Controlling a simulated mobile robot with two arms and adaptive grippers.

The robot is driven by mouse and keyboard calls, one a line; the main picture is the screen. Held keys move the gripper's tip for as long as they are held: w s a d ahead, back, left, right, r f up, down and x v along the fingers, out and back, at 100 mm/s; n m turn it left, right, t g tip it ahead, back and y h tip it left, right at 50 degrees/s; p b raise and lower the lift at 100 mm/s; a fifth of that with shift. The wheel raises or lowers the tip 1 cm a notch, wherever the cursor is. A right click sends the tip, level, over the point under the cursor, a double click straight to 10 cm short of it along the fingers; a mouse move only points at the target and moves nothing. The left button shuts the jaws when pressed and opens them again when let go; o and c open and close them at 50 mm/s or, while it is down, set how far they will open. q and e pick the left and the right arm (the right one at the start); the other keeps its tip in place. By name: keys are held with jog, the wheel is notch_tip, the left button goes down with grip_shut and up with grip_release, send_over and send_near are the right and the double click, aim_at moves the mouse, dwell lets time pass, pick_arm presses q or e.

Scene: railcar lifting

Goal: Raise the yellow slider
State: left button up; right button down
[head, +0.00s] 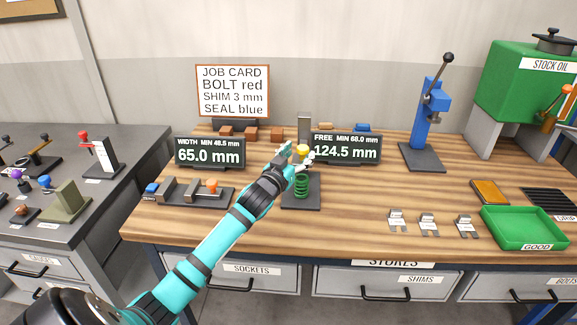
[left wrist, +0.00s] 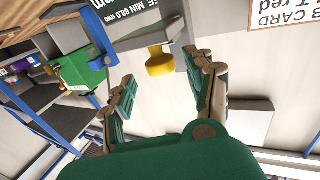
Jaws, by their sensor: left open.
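The yellow slider knob (head: 303,150) sits on the upright spring gauge, above a green coil spring (head: 302,186) on a dark base plate (head: 300,203). A grey post (head: 304,126) rises behind it. My left gripper (head: 298,157) reaches in from the left at the knob's height and partly covers the gauge. In the left wrist view, the yellow knob (left wrist: 160,62) shows between the tips of the open fingers (left wrist: 160,75), with no clear contact. My right gripper is not in view.
A display reading 124.5 mm (head: 345,149) stands just right of the knob. A width gauge (head: 190,191) and its 65.0 mm display (head: 209,152) stand left. A blue press (head: 424,115), metal clips (head: 428,224) and a green tray (head: 525,231) are right. The front middle bench is clear.

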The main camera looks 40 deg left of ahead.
pick_arm(q)
jog(key=s+d, duration=0.1)
jog(key=s, duration=0.7)
jog(key=shift+d, duration=0.25)
jog(key=s+d+f+m+g+h, duration=0.1)
jog(key=s+d+f+g, duration=0.2)
jog(key=s+d+f, duration=0.4)
jog(key=s+d+f+g, duration=0.3)
jog(key=s+f+g, duration=0.15)
jog(key=f, duration=0.45)
jog(key=s+d+f+m+g+h, duration=0.1)
jog(key=s+d+f+g, duration=0.15)
jog(key=s, duration=0.45)
jog(key=s+d+f+m+g, duration=0.1)
jog(key=s+d+f+g, duration=0.1)
jog(key=s+d, duration=0.3)
jog(key=s+d+f+m+g+h, duration=0.1)
jog(key=s+d+f+g, duration=0.15)
jog(key=s, duration=0.55)
notch_tip(320, 180, down, 27)
jog(key=s+g, duration=0.1)
jog(key=s, duration=0.2)
jog(key=s+a+f+g, duration=0.1)
jog(key=s+a+f, duration=0.1)
jog(key=s+f, duration=1.2)
jog(key=shift+s+a, duration=0.4)
jog(key=shift+s, duration=0.25)
